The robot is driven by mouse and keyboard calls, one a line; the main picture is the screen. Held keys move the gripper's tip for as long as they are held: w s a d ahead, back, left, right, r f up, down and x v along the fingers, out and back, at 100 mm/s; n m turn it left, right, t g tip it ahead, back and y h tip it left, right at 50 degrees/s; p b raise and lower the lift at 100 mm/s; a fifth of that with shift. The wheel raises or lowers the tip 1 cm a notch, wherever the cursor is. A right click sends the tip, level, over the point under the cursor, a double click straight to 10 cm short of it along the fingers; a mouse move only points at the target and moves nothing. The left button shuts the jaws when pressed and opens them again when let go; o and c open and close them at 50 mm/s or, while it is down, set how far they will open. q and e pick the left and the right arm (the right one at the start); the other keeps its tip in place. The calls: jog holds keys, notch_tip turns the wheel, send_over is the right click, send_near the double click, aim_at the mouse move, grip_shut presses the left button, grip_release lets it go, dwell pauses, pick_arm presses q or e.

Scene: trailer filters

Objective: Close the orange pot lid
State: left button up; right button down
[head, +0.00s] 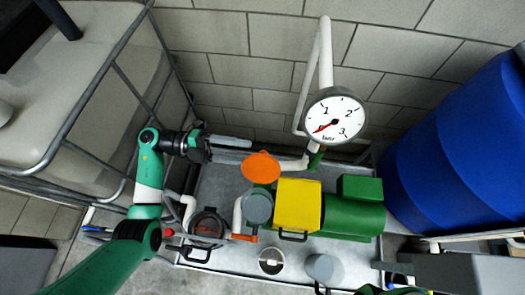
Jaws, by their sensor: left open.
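The orange pot lid (261,167) is open, raised at the back of its round grey pot (257,207), whose top shows uncovered. My left gripper (249,147) comes in from the left, behind and to the left of the lid. Its fingers point right toward the lid, open and empty. They look apart from the lid, though the exact depth gap is hard to judge. My right gripper is not in view.
A yellow box (299,205) and green pump housing (352,212) stand right of the pot. A pressure gauge (334,115) on a white pipe rises behind. A dark round filter (208,225) is at left, a white cup (271,261) in front, a blue barrel (455,145) at right.

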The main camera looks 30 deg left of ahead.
aim_at(263, 155)
pick_arm(q)
jog(key=x, duration=0.6)
grip_shut()
dwell(1.2)
